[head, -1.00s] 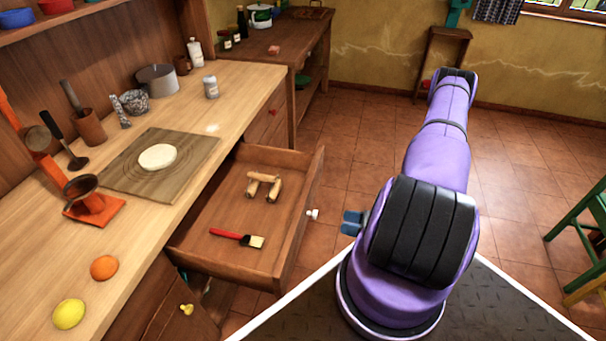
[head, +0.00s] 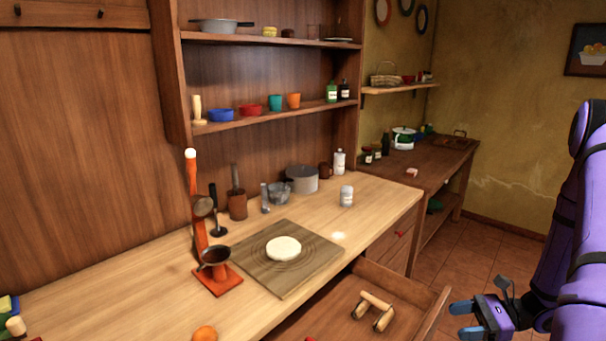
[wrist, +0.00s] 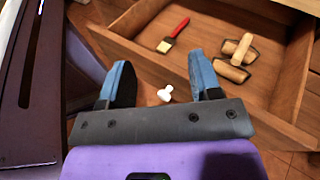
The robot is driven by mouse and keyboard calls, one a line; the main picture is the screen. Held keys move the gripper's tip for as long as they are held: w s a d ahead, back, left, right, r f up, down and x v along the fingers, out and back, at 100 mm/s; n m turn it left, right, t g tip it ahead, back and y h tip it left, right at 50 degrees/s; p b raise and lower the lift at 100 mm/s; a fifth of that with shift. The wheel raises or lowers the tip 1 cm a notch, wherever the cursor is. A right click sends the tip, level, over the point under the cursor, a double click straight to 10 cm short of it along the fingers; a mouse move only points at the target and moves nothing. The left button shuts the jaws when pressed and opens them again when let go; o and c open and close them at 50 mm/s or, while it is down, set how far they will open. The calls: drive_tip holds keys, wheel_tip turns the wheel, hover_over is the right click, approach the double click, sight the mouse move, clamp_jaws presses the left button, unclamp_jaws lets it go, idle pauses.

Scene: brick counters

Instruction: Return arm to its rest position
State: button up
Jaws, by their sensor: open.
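My gripper (head: 466,321) is at the lower right of the head view, beside the front of the open drawer. Its two blue-tipped fingers stand apart with nothing between them. In the wrist view the gripper (wrist: 156,85) points toward the drawer (wrist: 120,45) from outside. A white drawer knob (wrist: 166,93) shows beyond the fingers, apart from them.
The drawer (head: 437,310) holds wooden rollers (head: 375,311) and a red-handled brush (wrist: 172,37). Clear tiled floor (head: 480,245) lies beyond the drawer.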

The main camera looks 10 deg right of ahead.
drive_tip(key=a+r+n+g+h, duration=0.35)
drive_tip(key=a+r+n, duration=0.2)
drive_tip(key=r, duration=0.55)
drive_tip(key=a+r+n+g+h, duration=0.4)
drive_tip(key=r+n, duration=0.3)
drive_tip(key=r, duration=0.4)
drive_tip(key=s+a+r+n+t+h, duration=0.3)
drive_tip(key=s+r+n+t, duration=0.1)
drive_tip(key=r, duration=0.3)
drive_tip(key=s+a+r+n+t+h, duration=0.4)
drive_tip(key=s+r, duration=0.3)
drive_tip(key=r, duration=0.1)
